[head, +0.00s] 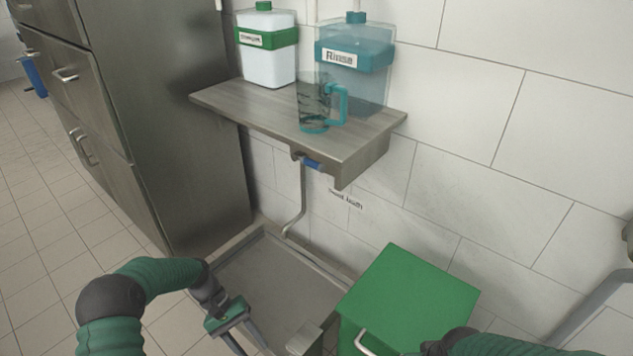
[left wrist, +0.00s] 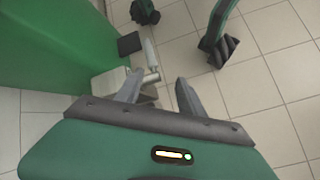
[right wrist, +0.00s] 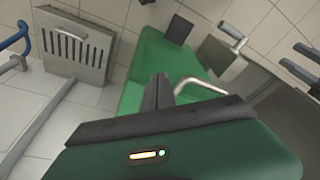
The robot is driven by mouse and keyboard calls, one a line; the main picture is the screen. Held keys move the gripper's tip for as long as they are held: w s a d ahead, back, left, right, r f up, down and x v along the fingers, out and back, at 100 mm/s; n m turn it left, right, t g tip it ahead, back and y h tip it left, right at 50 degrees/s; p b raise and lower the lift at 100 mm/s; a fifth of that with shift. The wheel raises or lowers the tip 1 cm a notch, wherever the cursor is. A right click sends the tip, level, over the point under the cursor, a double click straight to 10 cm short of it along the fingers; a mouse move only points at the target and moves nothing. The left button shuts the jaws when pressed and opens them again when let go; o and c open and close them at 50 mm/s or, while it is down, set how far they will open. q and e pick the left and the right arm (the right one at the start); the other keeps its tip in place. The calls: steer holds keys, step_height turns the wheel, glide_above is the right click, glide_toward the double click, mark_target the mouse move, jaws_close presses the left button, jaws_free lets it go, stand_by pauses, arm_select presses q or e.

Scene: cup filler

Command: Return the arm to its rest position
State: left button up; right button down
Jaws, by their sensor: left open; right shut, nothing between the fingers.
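My left gripper (head: 245,340) is low at the bottom of the head view, in front of the steel basin. In the left wrist view its two fingers (left wrist: 158,92) are apart, with nothing seen between them. My right gripper is at the lower right of the head view, mostly cut off, by the green box (head: 415,292). In the right wrist view its fingers (right wrist: 158,88) are together and empty, near the metal handle on the green box. A clear cup with a teal handle (head: 338,103) stands upright on the shelf, away from both grippers.
The wall shelf (head: 250,107) carries a white container (head: 268,68) and a blue Rinse container (head: 372,88). A tap pipe (head: 302,195) hangs below it over the basin (head: 265,280). A steel cabinet (head: 185,120) stands at left. Tiled floor (head: 40,230) is clear at far left.

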arm_select(q)
steer(key=s+a+r+m+t+y+p, duration=0.15)
steer(key=s+r+t+y+p, duration=0.35)
steer(key=r, duration=0.6)
steer(key=s+r+m+t+y+p, duration=0.1)
steer(key=s+r+m+t+y, duration=0.1)
steer(key=s+r, duration=0.65)
step_height(320, 180, up, 39)
steer(key=w+p, duration=0.1)
steer(key=p, duration=3.6)
steer(key=shift+w, duration=0.25)
steer(key=shift+w+f, duration=0.1)
